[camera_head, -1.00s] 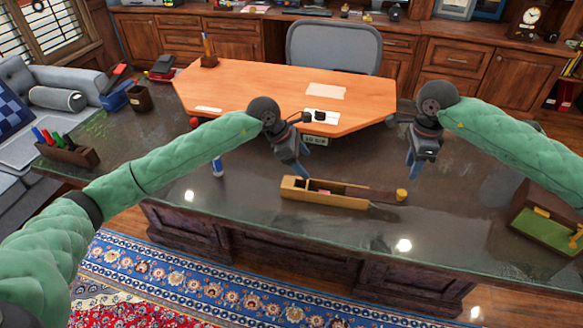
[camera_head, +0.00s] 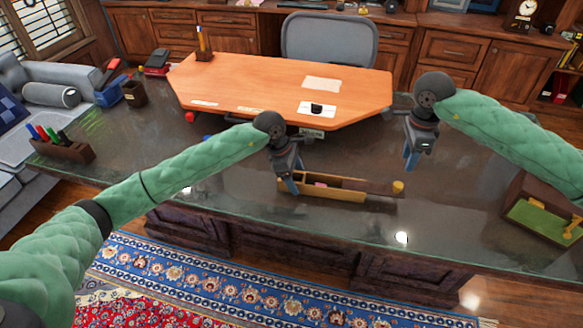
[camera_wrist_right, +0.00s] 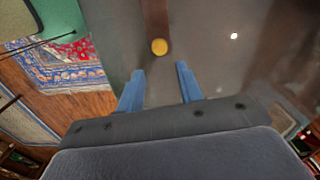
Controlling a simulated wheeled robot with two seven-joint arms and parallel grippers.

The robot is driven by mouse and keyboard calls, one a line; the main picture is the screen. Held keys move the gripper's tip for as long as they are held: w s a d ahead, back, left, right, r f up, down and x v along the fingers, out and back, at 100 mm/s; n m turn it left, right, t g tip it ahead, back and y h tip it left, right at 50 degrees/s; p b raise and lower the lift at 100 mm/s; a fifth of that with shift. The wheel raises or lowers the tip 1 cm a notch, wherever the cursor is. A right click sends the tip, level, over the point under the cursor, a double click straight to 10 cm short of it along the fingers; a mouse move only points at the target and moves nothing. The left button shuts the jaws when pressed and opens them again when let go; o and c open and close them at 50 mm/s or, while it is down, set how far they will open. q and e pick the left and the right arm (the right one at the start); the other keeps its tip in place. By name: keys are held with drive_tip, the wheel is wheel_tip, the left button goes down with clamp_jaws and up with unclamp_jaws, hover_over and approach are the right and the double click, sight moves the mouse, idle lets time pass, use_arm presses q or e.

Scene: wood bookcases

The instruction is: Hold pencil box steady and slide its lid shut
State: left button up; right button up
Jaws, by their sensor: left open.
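The pencil box (camera_head: 336,193) is a long, light wooden box on the dark desk top, with something pink inside its open part. Its dark brown lid (camera_head: 372,186) sticks out past the right end and carries a yellow knob (camera_head: 398,186). In the right wrist view the lid (camera_wrist_right: 155,18) and the round knob (camera_wrist_right: 159,46) lie just beyond the fingertips. My left gripper (camera_head: 293,187) is open at the left end of the box; whether it touches the box is unclear. My right gripper (camera_head: 411,164) is open and empty, above and behind the knob, apart from it.
A brown pen holder (camera_head: 62,150) with markers stands at the far left. A box with a green inside (camera_head: 542,220) stands at the right. An orange desk board (camera_head: 270,85) lies behind. The desk surface (camera_head: 330,225) in front of the pencil box is clear.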

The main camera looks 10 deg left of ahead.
use_arm(q)
drive_tip(key=shift+d+f, duration=0.3)
drive_tip(key=shift+f, duration=0.35)
